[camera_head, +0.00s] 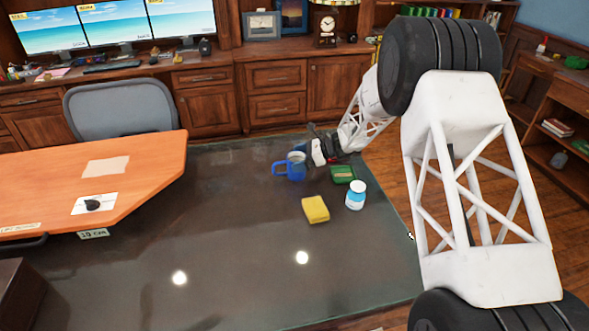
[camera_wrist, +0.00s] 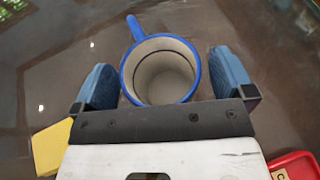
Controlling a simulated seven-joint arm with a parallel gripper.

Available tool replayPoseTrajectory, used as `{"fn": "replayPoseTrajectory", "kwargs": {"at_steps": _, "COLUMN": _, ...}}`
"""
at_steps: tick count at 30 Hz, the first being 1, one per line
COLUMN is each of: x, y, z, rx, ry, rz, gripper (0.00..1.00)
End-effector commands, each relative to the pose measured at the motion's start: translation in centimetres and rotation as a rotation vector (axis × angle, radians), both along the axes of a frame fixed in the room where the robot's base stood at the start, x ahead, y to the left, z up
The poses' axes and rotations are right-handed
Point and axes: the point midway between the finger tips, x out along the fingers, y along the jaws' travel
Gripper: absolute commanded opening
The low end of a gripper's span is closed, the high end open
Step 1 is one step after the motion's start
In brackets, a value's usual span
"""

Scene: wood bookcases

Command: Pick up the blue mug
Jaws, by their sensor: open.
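The blue mug (camera_head: 291,167) stands upright on the dark glossy table in the head view, its handle pointing left. In the wrist view I look down into the blue mug (camera_wrist: 160,72), which has a blue rim and a pale inside; its handle points up and to the left. My gripper (camera_head: 322,150) is at the mug's right side in the head view. In the wrist view my gripper (camera_wrist: 166,85) is open, with one blue finger pad on each side of the mug and visible gaps between. The near edge of the mug's rim lies close to the gripper's dark crossbar.
A yellow sponge-like block (camera_head: 316,209), a white and blue jar (camera_head: 356,195) and a green box (camera_head: 342,174) stand near the mug. A red object (camera_wrist: 294,166) shows at the wrist view's lower right. An orange desk (camera_head: 100,180) is at left; the dark table (camera_head: 230,240) is clear in front.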

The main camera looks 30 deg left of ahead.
Motion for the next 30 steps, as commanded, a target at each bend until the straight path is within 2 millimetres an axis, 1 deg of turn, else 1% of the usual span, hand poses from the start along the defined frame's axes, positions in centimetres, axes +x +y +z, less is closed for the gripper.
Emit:
{"fn": "replayPoseTrajectory", "kwargs": {"at_steps": 5, "x": -0.34, "y": 0.65, "z": -0.32, "rx": 0.0, "ry": 0.0, "rz": -0.001, "gripper": 1.0}}
{"fn": "replayPoseTrajectory", "kwargs": {"at_steps": 20, "x": -0.36, "y": 0.66, "z": -0.31, "rx": 0.0, "ry": 0.0, "rz": 0.0, "gripper": 1.0}}
{"fn": "replayPoseTrajectory", "kwargs": {"at_steps": 21, "x": -0.36, "y": 0.66, "z": -0.31, "rx": 0.0, "ry": 0.0, "rz": 0.0, "gripper": 0.97}}
{"fn": "replayPoseTrajectory", "kwargs": {"at_steps": 23, "x": -0.36, "y": 0.66, "z": -0.31, "rx": 0.0, "ry": 0.0, "rz": 0.0, "gripper": 0.88}}
{"fn": "replayPoseTrajectory", "kwargs": {"at_steps": 30, "x": -0.35, "y": 0.65, "z": -0.31, "rx": 0.0, "ry": 0.0, "rz": 0.0, "gripper": 0.51}}
